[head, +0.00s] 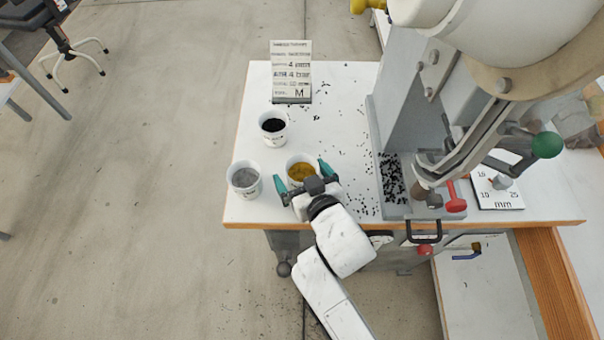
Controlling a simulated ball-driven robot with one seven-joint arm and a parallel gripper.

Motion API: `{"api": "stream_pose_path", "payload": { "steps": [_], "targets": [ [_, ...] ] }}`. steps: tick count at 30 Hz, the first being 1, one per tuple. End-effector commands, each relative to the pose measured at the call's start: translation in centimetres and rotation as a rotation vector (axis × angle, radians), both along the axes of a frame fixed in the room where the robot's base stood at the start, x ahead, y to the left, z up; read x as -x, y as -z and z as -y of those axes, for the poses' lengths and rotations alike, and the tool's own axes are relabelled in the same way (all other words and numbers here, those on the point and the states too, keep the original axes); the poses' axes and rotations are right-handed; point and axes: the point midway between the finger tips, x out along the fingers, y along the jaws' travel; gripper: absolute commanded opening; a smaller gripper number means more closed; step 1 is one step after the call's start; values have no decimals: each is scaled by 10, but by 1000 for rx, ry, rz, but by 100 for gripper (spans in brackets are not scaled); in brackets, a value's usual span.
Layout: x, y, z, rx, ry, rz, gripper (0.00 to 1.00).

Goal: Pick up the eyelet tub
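Three small white tubs stand upright on the white bench top. One tub (301,160) holds gold-coloured bits, one tub (245,190) to its left holds grey bits, and one tub (273,139) farther back holds black bits. Their labels are too small to read. My gripper (301,170), with teal fingers, is open, one finger on either side of the gold-filled tub. Small gaps seem to show between the fingers and its wall. The gripper body hides the tub's near lower part.
A large press (405,110) stands to the right, with a red knob (455,197) and a green ball handle (547,145). A sign (291,68) stands at the back. Black bits lie scattered on the bench (345,80). The bench's left edge is close to the grey-filled tub.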

Motion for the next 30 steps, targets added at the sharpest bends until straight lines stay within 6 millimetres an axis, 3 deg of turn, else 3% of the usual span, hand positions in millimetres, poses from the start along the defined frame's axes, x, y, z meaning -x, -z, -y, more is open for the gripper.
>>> {"api": "stream_pose_path", "payload": {
  "steps": [2,17,30],
  "targets": [
    [0,0,0,0,0,0,91],
    [0,0,0,0,0,0,43],
    [0,-12,0,-1,1,3,42]
  ]
}}
